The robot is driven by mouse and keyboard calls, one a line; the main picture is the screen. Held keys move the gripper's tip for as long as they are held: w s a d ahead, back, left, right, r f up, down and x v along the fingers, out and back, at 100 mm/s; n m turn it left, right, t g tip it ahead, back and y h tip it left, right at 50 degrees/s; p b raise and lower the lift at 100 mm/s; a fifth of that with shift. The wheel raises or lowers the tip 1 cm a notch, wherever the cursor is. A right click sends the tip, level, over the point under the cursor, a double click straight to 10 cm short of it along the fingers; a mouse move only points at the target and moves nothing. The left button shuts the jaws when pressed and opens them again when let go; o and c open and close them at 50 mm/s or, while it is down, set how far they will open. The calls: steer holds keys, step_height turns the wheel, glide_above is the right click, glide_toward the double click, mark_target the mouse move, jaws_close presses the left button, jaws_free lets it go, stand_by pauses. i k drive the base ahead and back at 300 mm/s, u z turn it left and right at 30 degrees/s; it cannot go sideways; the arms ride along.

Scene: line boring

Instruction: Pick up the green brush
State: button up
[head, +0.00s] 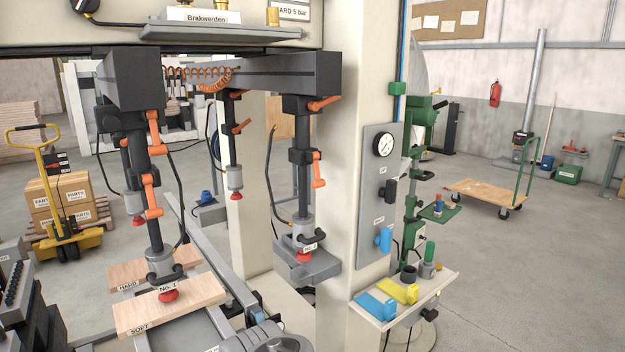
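A small cream shelf (440,283) sticks out to the right of the machine's column. On it a green upright handle (430,251) stands in a grey cup (428,269); this may be the green brush, but its lower end is hidden in the cup. A yellow brush-like item (400,290) and a blue one (376,305) lie flat at the shelf's front left. My gripper's fingers do not show in the head view, and nothing is seen touching the green handle.
A dark green-topped cup (408,272) stands beside the grey cup. The column's panel with a gauge (384,145) rises left of the shelf. A green drill stand (412,205) is close behind. Open floor (530,270) lies to the right, before a wooden cart (488,192).

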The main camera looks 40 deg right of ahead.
mark_target(428, 252)
steer(key=z, duration=1.85)
